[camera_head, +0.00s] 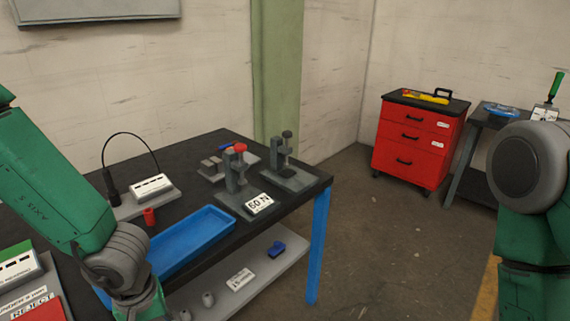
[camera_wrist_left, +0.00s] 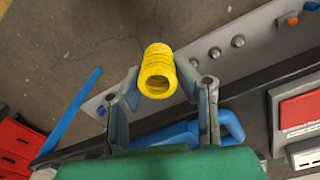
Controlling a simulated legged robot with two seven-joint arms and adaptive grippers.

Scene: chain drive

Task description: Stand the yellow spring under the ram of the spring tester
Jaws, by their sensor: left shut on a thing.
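The yellow spring (camera_wrist_left: 157,70) shows in the left wrist view, held between the fingertips of my left gripper (camera_wrist_left: 160,78), its open end facing the camera. In the head view my left gripper and the spring are hidden below the frame; only my left arm shows. The spring tester (camera_head: 236,180), a grey stand with a red knob and a "60 N" label, appears to be the one on the right part of the black bench. The space under its ram looks empty, but is small to see. My right gripper is out of view; only its arm shows at right.
A similar grey stand (camera_head: 287,165) is beside the tester. A blue tray (camera_head: 190,240) lies in front, with a small red cylinder (camera_head: 149,216) and a white-labelled box (camera_head: 152,187) to its left. A lower shelf (camera_head: 260,270) holds small parts. A red drawer cabinet (camera_head: 417,140) stands farther back.

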